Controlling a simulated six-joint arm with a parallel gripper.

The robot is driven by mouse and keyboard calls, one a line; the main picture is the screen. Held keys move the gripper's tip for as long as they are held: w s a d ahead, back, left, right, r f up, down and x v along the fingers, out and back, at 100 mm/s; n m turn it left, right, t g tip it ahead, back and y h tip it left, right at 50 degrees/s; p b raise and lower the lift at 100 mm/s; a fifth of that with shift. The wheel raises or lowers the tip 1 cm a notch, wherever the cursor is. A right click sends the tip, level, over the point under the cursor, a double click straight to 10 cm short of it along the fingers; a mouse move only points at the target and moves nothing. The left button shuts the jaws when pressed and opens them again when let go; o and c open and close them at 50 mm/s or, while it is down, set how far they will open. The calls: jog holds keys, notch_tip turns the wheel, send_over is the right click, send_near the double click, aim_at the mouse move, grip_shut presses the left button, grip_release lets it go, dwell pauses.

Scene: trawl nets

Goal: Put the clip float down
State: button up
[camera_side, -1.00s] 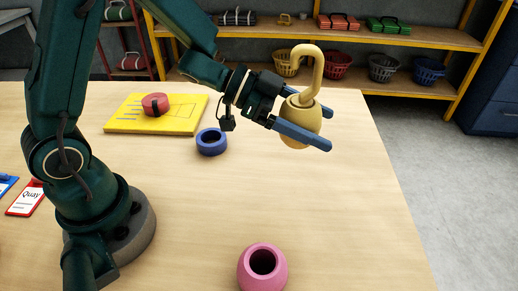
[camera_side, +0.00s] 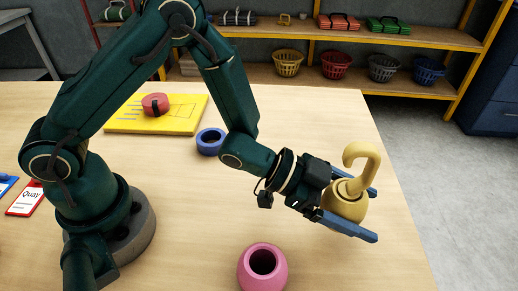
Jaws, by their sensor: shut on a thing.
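The clip float (camera_side: 345,207) is a pale yellow rounded body with a hooked clip on top. My gripper (camera_side: 368,215) is shut on its body, one blue finger on each side. The float is upright or slightly tilted, with the hook at the top. It is at the right part of the table; its underside is partly hidden by the near finger, and I cannot tell whether it touches the table.
A pink float with a hole (camera_side: 262,268) stands at the front of the wooden table (camera_side: 200,220). A blue ring (camera_side: 210,141) and a yellow board (camera_side: 125,120) bearing a red round piece (camera_side: 155,104) lie farther back. Shelves with baskets (camera_side: 288,62) stand behind. The table's right edge is near.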

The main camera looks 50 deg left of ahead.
jog(key=shift+f, duration=1.55)
jog(key=shift+f, duration=0.1)
jog(key=o, duration=1.1)
jog(key=shift+o, duration=0.2)
